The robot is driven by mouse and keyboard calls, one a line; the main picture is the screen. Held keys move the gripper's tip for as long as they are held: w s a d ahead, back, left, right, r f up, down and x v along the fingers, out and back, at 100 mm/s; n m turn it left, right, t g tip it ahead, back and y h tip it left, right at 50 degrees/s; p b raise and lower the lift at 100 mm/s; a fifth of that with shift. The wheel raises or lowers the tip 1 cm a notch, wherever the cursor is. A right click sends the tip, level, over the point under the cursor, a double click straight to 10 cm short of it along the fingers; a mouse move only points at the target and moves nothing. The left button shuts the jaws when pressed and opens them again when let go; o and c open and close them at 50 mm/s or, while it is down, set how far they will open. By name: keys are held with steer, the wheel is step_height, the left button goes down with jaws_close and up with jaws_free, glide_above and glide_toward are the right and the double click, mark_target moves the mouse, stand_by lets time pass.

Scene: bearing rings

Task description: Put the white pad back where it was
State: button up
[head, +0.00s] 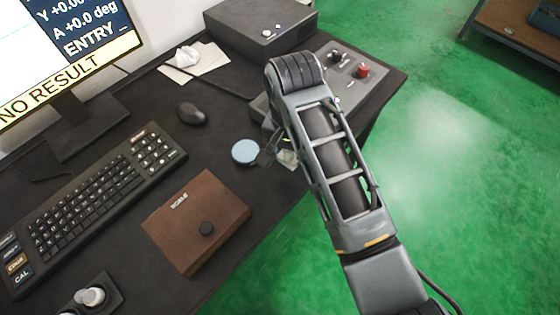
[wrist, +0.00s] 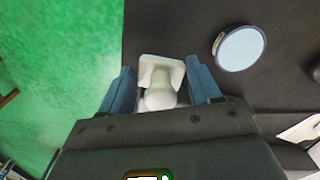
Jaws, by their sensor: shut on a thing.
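The white pad (wrist: 160,66) is a squarish pale piece with a rounded knob, held between the blue fingers of my gripper (wrist: 161,86) in the wrist view. In the head view a pale bit of the pad (head: 288,158) shows beside my arm, near the front edge of the dark desk. My arm hides most of my gripper there. I cannot tell whether the pad touches the desk. A pale blue disc (head: 245,152) lies on the desk just left of my gripper; it also shows in the wrist view (wrist: 240,48).
A brown scale box (head: 180,228), a keyboard (head: 100,190) and a mouse (head: 191,113) lie to the left. A control box with knobs (head: 350,88) stands behind my arm. A crumpled white piece (head: 186,57) lies on paper at the back. Green floor lies beyond the edge.

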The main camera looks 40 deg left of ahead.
mark_target(280, 170)
steer(key=shift+s+a+f, duration=0.2)
steer(key=shift+a+f, duration=0.55)
steer(key=shift+a, duration=0.3)
steer(key=shift+f, duration=1.95)
steer(key=o, duration=1)
steer(key=shift+f, duration=0.1)
step_height(280, 170, up, 12)
steer(key=shift+r, duration=0.15)
